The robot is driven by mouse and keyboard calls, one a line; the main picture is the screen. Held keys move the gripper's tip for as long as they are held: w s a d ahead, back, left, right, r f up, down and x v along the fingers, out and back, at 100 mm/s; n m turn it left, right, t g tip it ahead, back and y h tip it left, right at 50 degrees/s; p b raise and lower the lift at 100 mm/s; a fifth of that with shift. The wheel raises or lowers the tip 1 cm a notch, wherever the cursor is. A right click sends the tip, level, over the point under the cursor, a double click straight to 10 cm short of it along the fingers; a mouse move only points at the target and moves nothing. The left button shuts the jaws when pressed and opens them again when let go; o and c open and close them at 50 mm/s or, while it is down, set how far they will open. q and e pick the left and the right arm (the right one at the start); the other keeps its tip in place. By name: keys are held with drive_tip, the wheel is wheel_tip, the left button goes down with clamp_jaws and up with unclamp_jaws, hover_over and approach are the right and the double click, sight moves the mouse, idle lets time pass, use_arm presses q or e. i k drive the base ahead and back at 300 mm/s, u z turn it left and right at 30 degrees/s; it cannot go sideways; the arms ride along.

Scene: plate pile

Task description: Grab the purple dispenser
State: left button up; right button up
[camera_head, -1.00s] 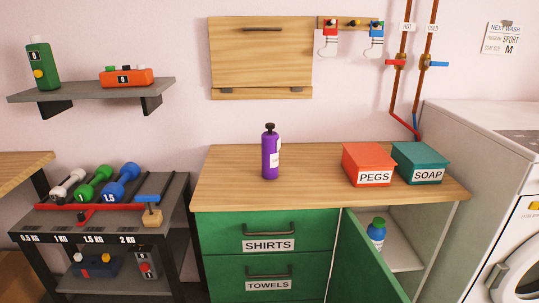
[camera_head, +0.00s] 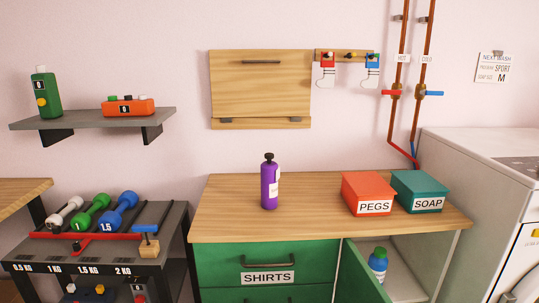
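The purple dispenser (camera_head: 269,185) stands upright on the wooden top of the green cabinet (camera_head: 330,215). It has a black pump cap and a pale label on its right side. Nothing touches it. Neither of my grippers shows in the head view.
The red PEGS box (camera_head: 368,193) and teal SOAP box (camera_head: 420,191) sit at the right of the top. The cabinet's green door (camera_head: 360,275) stands open, with a blue bottle (camera_head: 378,263) inside. Dumbbells (camera_head: 90,212) lie on a rack at left. The top around the dispenser is clear.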

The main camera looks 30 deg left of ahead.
sight(269, 185)
drive_tip(key=k, duration=0.5)
drive_tip(key=u, duration=2.25)
drive_tip(key=i, duration=1.4)
drive_tip(key=z, duration=0.05)
